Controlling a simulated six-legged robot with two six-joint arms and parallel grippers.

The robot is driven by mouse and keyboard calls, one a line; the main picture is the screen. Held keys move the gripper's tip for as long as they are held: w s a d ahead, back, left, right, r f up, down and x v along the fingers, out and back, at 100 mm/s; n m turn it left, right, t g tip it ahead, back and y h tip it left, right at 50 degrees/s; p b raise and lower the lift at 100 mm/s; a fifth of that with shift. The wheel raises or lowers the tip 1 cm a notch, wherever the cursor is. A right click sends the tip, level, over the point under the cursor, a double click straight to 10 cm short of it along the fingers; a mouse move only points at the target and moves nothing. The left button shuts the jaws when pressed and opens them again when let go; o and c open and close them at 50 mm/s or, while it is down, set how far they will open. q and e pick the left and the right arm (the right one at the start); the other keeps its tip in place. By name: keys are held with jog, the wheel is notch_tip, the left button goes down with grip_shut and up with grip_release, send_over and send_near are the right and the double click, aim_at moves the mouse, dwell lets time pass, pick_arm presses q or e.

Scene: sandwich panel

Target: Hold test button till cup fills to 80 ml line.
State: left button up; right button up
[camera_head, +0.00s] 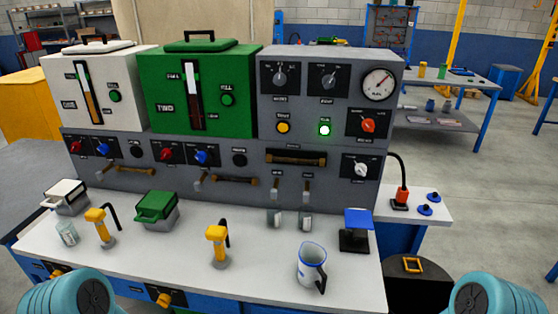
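The grey control panel (330,75) stands at the back of the bench. It carries a yellow button (283,127) and a lit green button (324,129), each under a small label; I cannot read for sure which says test. Two small clear cups, a left one (274,217) and a right one (306,221), stand below the panel's outlets. Their fill lines and levels are too small to tell. A white jug with a blue rim (312,265) stands at the bench front. Only teal parts of my arms show in the bottom corners; neither gripper is in view.
White and green tank units (210,75) stand left of the panel. Yellow-topped hand tools (217,245), a green-lidded box (155,208), a glass jar (67,233) and a blue-topped stand (357,225) are on the white bench (265,275). A red switch (401,197) is at right.

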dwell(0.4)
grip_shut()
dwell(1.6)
